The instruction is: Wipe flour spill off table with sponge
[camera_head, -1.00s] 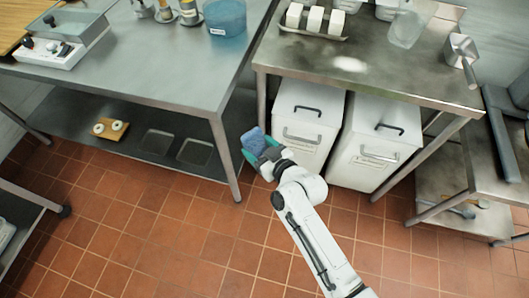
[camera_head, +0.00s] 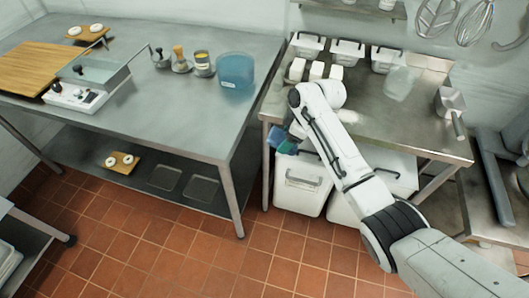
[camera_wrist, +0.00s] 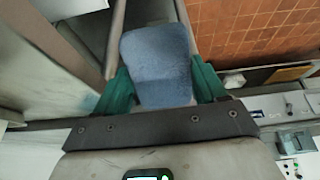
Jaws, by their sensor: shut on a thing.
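My gripper (camera_head: 284,141) is shut on a blue sponge (camera_head: 277,137), between its green fingers. In the wrist view the sponge (camera_wrist: 157,62) sits between the two fingertips (camera_wrist: 160,82), its broad face visible. The gripper hangs just off the front left corner of the right steel table (camera_head: 425,125), in front of the white bin below it.
White blocks (camera_head: 316,71) on a tray stand at the right table's back left. A clear container (camera_head: 398,83) and a metal scoop (camera_head: 450,105) stand farther right. The left table (camera_head: 180,105) holds a blue tub (camera_head: 235,70). A white bin (camera_head: 300,185) is under the right table.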

